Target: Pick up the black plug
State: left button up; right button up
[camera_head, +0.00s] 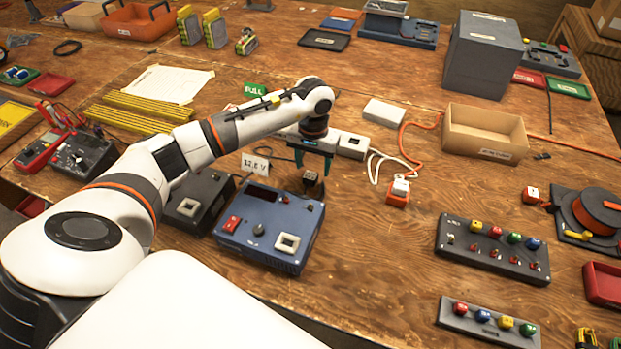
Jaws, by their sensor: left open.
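The black plug (311,179) is a small dark block on the wooden table, just behind the back right corner of the blue power box (270,226). My left gripper (313,164) points down over the plug, with its dark fingers spread apart. The fingertips are close to the plug's top; I cannot tell whether they reach down beside it. Nothing is visibly held. My right gripper is not in view.
A black socket box (192,203) stands left of the blue box. A white plug on an orange block (399,190) with a cord lies to the right. An open cardboard tray (485,133) and a switch panel (492,250) are farther right. Bare table lies right of the blue box.

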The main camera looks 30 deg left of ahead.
aim_at(311, 175)
pick_arm(q)
jog(key=f, duration=0.2)
jog(key=f+p, duration=0.1)
jog(key=shift+s+a+f, duration=0.15)
jog(key=shift+a+f, duration=0.1)
jog(key=shift+f, duration=0.8)
jog(key=c, duration=1.1)
jog(key=shift+r, duration=0.1)
